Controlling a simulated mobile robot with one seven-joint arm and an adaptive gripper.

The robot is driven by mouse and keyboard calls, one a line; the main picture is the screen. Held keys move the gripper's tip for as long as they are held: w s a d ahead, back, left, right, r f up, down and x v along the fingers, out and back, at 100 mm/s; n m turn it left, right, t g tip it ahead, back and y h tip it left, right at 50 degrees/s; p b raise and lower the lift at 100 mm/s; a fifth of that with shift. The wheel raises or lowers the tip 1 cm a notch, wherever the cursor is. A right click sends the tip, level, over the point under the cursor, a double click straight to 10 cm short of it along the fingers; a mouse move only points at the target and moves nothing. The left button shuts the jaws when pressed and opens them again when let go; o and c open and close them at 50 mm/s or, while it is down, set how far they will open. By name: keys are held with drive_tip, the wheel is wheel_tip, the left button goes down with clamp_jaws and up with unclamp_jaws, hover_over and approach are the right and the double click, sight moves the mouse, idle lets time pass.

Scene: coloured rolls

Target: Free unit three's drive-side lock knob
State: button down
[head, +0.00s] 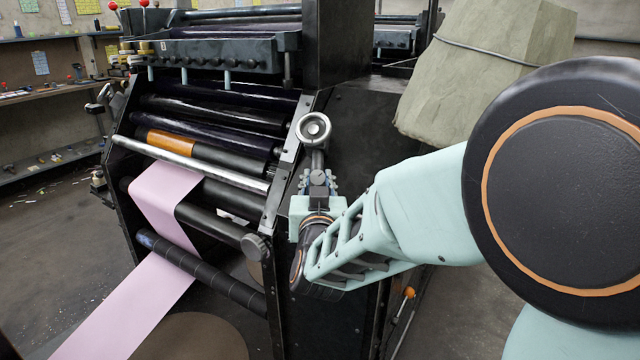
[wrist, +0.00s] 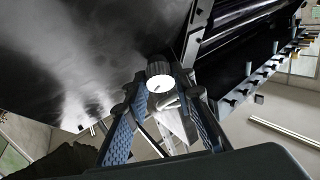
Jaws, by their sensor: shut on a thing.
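A small knurled lock knob (wrist: 159,68) with a bright round end face sits between the fingers of my gripper (wrist: 160,98) in the wrist view. Both blue-padded fingers close in on it from either side. There the fingers hide most of the knob. No unit number is readable.
Another dark knob (head: 256,247) sits lower on the side frame. A pink paper web (head: 150,260) runs down from the rollers. A draped cover (head: 480,70) stands behind my arm. An orange-tipped lever (head: 408,293) stands low beside my arm. Open floor lies at the left.

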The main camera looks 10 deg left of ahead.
drive_tip(key=n+y+b, duration=0.1)
drive_tip(key=n, duration=0.1)
drive_tip(key=n+g+y+b, duration=0.1)
drive_tip(key=n, duration=0.1)
drive_tip(key=n+y+b, duration=0.1)
drive_tip(key=n, duration=0.2)
drive_tip(key=shift+w+d+f+g, duration=0.1)
drive_tip(key=shift+d+f+g, duration=0.05)
drive_tip(key=shift+d+g, duration=0.15)
drive_tip(key=shift+r+n+g+y, duration=0.1)
drive_tip(key=shift+n+g+y, duration=0.45)
drive_tip(key=shift+n, duration=0.8)
drive_tip(key=shift+r+n+g+y, duration=0.1)
drive_tip(key=shift+n+g+y, duration=0.4)
drive_tip(key=shift+n, duration=0.85)
drive_tip(key=c, duration=1.6)
unclamp_jaws()
drive_tip(key=shift+a+m+b, duration=0.15)
drive_tip(key=shift+m+b, duration=0.15)
